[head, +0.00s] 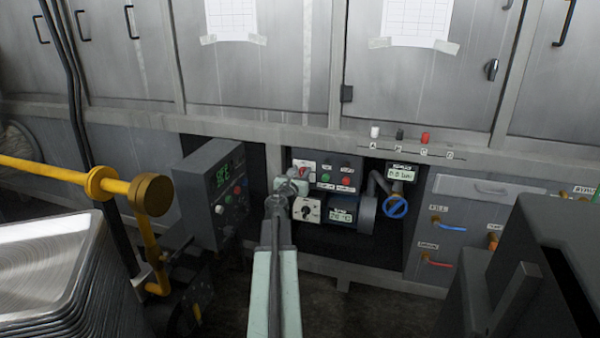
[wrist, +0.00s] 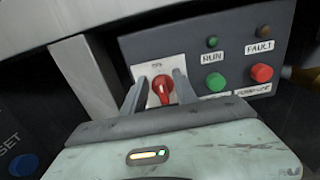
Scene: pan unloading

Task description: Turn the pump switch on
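The pump switch is a red rotary knob (wrist: 163,88) on a white plate, at the left of a dark control panel (wrist: 190,50). The panel also shows in the head view (head: 352,166). In the wrist view my gripper (wrist: 160,86) faces the panel with one finger on each side of the red knob. The fingers stand apart, and narrow gaps show between them and the knob. In the head view my gripper (head: 290,187) is at the panel's left end and partly hides the switch. I cannot tell how deep the fingertips reach.
Right of the knob are a green button (wrist: 215,82) and a red button (wrist: 261,73), under RUN and FAULT lamps. A grey box with a green display (head: 212,190) stands left of my arm. A blue valve wheel (head: 395,206) is right. Stacked pans (head: 60,270) and a yellow pipe (head: 60,172) are left.

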